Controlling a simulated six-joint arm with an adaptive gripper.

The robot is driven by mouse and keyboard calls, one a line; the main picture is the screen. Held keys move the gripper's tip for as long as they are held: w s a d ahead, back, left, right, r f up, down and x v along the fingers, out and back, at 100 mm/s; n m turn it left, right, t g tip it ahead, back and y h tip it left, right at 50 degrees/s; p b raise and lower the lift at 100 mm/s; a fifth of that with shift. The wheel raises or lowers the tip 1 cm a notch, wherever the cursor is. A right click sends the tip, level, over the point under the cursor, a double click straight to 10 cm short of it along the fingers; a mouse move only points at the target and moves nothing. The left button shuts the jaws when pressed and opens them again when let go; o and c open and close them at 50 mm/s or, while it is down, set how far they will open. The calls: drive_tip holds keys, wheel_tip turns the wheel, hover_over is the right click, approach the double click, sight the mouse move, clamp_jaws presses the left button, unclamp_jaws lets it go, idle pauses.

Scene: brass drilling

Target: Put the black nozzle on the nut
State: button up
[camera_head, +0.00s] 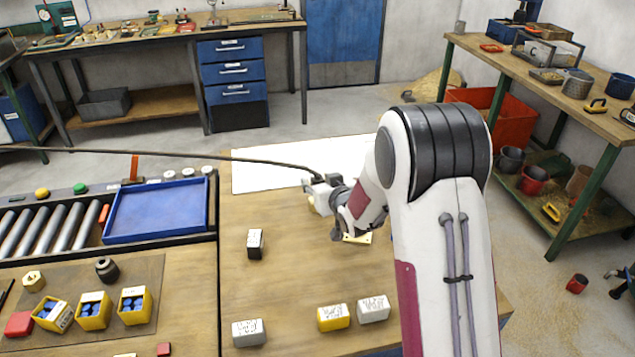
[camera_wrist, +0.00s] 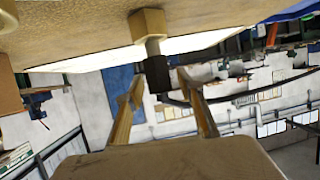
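In the wrist view, the table shows at the top, upside down. A brass-coloured nut (camera_wrist: 148,24) is there with a grey shaft. The black nozzle (camera_wrist: 157,74) is at the end of that shaft, in line with it, and a dark hose runs off to the right from it. My gripper (camera_wrist: 163,77) has its two fingers apart, one on each side of the nozzle, with visible gaps. In the head view, my gripper (camera_head: 318,193) is by the white sheet and the hose (camera_head: 200,153) ends there. My arm hides the nozzle and nut there.
On the left mat are a brass hex piece (camera_head: 33,281), a dark round piece (camera_head: 107,269) and several yellow boxes. A blue tray (camera_head: 155,210) is behind them. White and yellow blocks stand at the table front. The table's middle is mostly clear.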

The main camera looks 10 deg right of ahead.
drive_tip(key=v, duration=1.1)
drive_tip(key=shift+s, duration=0.25)
drive_tip(key=shift+d+r, duration=0.1)
drive_tip(key=shift+r, duration=0.1)
idle(0.4)
drive_tip(key=s+d+r+m+g+h, duration=0.15)
drive_tip(key=s+r, duration=0.25)
drive_tip(key=s, duration=0.4)
drive_tip(key=s+r+g+h, duration=0.1)
drive_tip(key=s+r+g, duration=0.3)
drive_tip(key=s, duration=0.5)
drive_tip(key=s+a+r+g, duration=0.1)
drive_tip(key=s+a+g, duration=0.1)
drive_tip(key=s, duration=1.8)
drive_tip(key=shift+s+a+y, duration=0.35)
drive_tip(key=shift+a+y, duration=0.1)
drive_tip(key=shift+r, duration=0.1)
